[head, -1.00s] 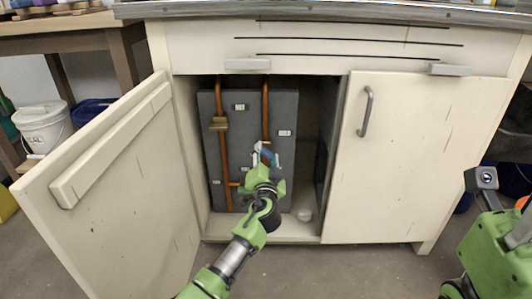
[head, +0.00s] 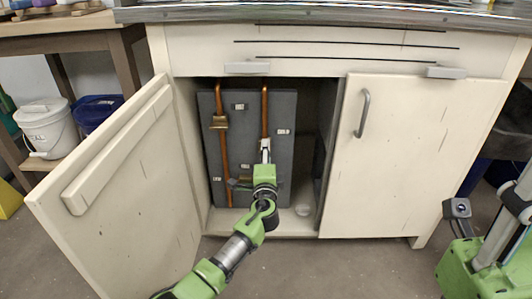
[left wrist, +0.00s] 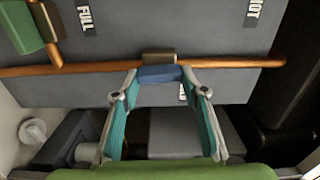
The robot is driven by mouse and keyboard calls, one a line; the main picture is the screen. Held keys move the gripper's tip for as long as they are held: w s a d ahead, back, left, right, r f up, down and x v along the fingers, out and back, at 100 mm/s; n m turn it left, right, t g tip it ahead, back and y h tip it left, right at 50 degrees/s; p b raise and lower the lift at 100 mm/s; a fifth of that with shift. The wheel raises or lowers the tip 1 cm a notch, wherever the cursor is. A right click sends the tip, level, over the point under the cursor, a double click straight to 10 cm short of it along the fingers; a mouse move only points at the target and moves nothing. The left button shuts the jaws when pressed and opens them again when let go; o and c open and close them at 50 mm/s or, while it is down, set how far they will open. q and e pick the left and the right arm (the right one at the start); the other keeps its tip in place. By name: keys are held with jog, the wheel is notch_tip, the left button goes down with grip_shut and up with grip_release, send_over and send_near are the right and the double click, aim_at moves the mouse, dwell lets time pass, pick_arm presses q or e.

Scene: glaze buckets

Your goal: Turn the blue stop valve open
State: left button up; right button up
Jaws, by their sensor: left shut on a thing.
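The blue stop valve handle (left wrist: 160,74) shows in the left wrist view, in front of a brownish valve body (left wrist: 159,57) on a copper pipe (left wrist: 230,63). My left gripper (left wrist: 160,84) is shut on the handle, with one fingertip at each end of it. In the head view my left gripper (head: 265,148) reaches into the open cabinet at the right-hand copper pipe (head: 264,104) and hides the handle.
A grey panel (head: 241,131) with labels carries the pipes. Another brass-coloured valve (head: 219,122) is on the left pipe. The left cabinet door (head: 118,190) stands open and the right door (head: 410,150) is closed. A small white cup (head: 303,210) sits on the cabinet floor.

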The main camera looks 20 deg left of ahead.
pick_arm(q)
jog(key=shift+f+m, duration=0.1)
jog(key=shift+m, duration=0.2)
dwell(0.4)
jog(key=o, duration=1.1)
jog(key=v, duration=1.2)
